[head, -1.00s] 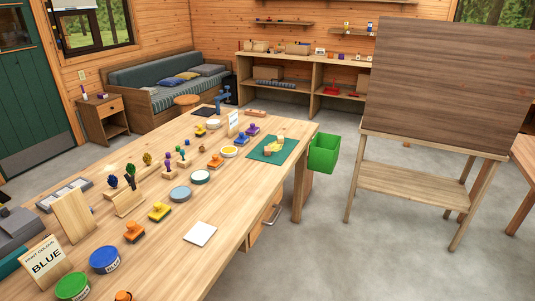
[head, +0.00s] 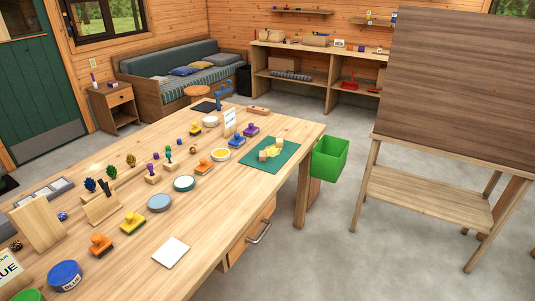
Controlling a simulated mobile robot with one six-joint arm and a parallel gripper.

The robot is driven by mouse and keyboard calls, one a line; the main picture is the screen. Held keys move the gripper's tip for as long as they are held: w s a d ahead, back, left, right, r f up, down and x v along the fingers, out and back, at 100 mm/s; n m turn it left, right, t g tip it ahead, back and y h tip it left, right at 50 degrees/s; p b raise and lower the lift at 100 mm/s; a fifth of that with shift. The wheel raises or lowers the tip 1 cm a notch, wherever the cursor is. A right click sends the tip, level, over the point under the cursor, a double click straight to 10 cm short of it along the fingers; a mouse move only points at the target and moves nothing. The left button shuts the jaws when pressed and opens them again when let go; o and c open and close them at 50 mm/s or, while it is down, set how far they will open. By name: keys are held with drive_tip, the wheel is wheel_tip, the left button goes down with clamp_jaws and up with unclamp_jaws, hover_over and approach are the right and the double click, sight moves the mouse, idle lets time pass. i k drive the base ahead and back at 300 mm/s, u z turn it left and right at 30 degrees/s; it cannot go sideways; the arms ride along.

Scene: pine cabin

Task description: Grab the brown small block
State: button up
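Small wooden-coloured blocks lie on the green mat (head: 286,160) near the far right corner of the table. One light brown block (head: 278,142) sits at the mat's upper part and another (head: 262,155) at its left, with a yellow piece (head: 272,151) between them. They are too small to tell which is the brown small block. A longer reddish-brown block (head: 258,109) lies behind, near the table's far edge. My gripper is not in view.
The wooden table (head: 215,205) holds several stamps, round tins and a white card (head: 171,252). A green bin (head: 329,158) hangs by the table's right end. A large board on a stand (head: 450,80) is at the right. Grey floor between them is clear.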

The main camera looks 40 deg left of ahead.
sight(262, 155)
drive_tip(key=i, duration=2.65)
drive_tip(key=z, duration=0.2)
drive_tip(key=k, duration=0.15)
drive_tip(key=u, duration=2.8)
